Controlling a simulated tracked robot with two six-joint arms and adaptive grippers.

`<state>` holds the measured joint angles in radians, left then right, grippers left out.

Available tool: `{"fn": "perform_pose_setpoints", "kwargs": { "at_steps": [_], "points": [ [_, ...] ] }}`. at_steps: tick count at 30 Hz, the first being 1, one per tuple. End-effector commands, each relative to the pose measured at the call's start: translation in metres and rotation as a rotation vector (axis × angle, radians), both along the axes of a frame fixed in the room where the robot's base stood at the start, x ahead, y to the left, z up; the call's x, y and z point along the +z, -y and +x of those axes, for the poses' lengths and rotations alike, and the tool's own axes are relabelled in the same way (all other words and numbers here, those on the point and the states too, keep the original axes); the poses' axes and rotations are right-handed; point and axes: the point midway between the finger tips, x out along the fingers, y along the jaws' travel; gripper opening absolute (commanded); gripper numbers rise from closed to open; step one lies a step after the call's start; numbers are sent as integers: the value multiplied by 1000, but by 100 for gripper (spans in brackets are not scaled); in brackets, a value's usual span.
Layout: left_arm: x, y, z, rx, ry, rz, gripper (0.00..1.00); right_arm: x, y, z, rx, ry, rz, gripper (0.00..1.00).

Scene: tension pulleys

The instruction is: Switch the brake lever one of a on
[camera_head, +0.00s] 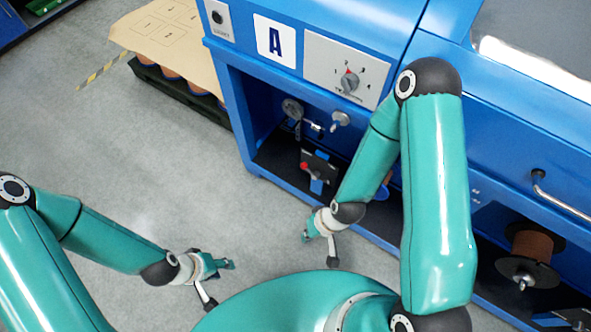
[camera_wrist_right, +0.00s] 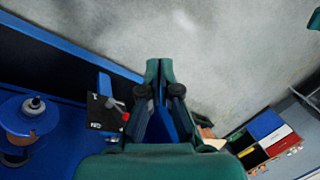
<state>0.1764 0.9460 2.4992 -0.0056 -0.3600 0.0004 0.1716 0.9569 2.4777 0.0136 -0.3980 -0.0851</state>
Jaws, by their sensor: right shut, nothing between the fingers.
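The blue machine marked A (camera_head: 275,41) has a dark open bay. In the bay a small black block (camera_head: 322,163) carries a lever with a red knob (camera_head: 304,166). In the right wrist view the block (camera_wrist_right: 100,122) and its red knob (camera_wrist_right: 125,116) lie left of my fingers. My right gripper (camera_head: 307,236) is outside the bay, below and in front of the lever in the head view, and apart from it. It is shut and empty; its fingers (camera_wrist_right: 160,68) point over the floor. My left gripper (camera_head: 230,264) hangs over the floor at lower left; its fingers are too small to judge.
A rotary switch panel (camera_head: 347,72) sits above the bay. Inside are a gauge (camera_head: 292,109) and a metal knob (camera_head: 340,119). A copper spool (camera_head: 535,246) is at right. A cardboard-topped pallet (camera_head: 165,35) stands left of the machine. The grey floor between is clear.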

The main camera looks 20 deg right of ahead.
Motion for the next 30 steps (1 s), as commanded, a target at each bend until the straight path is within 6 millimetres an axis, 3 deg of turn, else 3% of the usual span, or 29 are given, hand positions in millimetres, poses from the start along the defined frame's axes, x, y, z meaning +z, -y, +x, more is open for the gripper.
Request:
{"fn": "perform_pose_setpoints", "kwargs": {
  "at_steps": [1,5,8,12,15,18,22,27,30],
  "points": [
    [-18,0,0,0,0,0,40,-22,4,12,25,48,-18,0],
    [-58,0,0,0,0,0,40,-71,3,59,164,244,-114,0],
    [-98,0,0,0,0,0,40,-114,3,106,313,440,-257,0],
    [-155,0,0,0,-1,0,40,-165,5,170,552,691,-559,0],
    [-194,0,0,1,-1,0,40,-191,7,207,719,809,-827,0],
    [-228,0,0,1,0,0,40,-208,8,232,868,863,-1105,0],
    [-261,0,0,0,0,0,40,-218,8,250,1011,847,-1422,0],
    [-282,0,0,0,0,0,40,-219,7,256,1111,773,-1676,0],
    [-284,0,0,0,0,0,40,-216,7,257,1135,745,-1739,0]
  ]
}}
